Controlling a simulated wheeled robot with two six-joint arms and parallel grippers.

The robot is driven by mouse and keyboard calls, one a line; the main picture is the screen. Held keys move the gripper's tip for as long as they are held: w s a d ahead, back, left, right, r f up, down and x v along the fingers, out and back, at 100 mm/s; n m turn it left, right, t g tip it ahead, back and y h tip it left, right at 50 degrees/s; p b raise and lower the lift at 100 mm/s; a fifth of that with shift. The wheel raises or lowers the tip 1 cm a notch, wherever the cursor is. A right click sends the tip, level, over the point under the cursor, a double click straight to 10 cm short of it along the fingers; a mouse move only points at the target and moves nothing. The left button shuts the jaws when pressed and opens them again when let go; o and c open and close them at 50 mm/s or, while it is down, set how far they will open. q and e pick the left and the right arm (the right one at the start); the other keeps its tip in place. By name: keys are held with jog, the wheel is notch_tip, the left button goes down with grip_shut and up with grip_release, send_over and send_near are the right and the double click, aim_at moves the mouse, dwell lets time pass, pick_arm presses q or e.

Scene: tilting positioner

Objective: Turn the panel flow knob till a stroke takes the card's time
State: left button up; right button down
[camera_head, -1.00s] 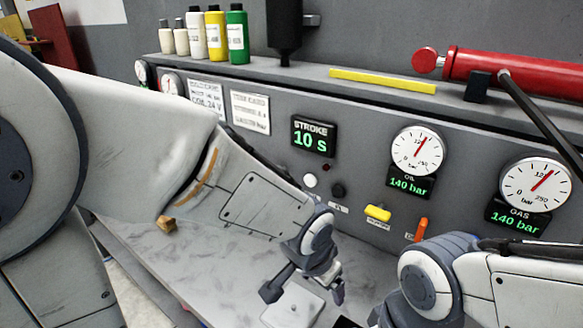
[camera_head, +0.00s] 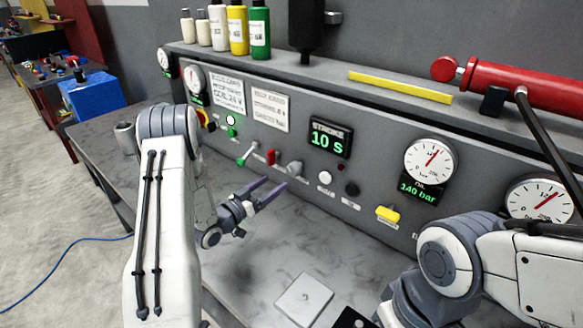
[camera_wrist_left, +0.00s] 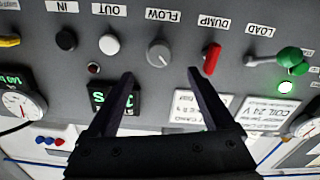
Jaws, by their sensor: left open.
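The stroke display (camera_head: 330,139) reads 10 s. The time card (camera_head: 270,108) is a white plate on the panel; its text is too blurred to read. My right arm shows at lower right, its gripper out of view.
A red dump lever (camera_wrist_left: 211,58) and the green-tipped load lever (camera_wrist_left: 276,58) flank the knob on one side, a white OUT button (camera_wrist_left: 109,44) on the other. A white square plate (camera_head: 303,299) lies on the bench. A yellow handle (camera_head: 388,214) juts out.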

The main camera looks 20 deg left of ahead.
aim_at(291, 171)
pick_arm(q)
jog(key=p+x, duration=0.2)
jog(key=x, duration=0.6)
jog(key=shift+w+d+p, duration=0.15)
jog(key=shift+w+p, duration=0.15)
jog(key=shift+p, duration=0.1)
jog(key=shift+w+d, duration=0.2)
jog(key=shift+w, duration=0.4)
jog(key=c, duration=1.3)
jog(key=shift+c, duration=0.2)
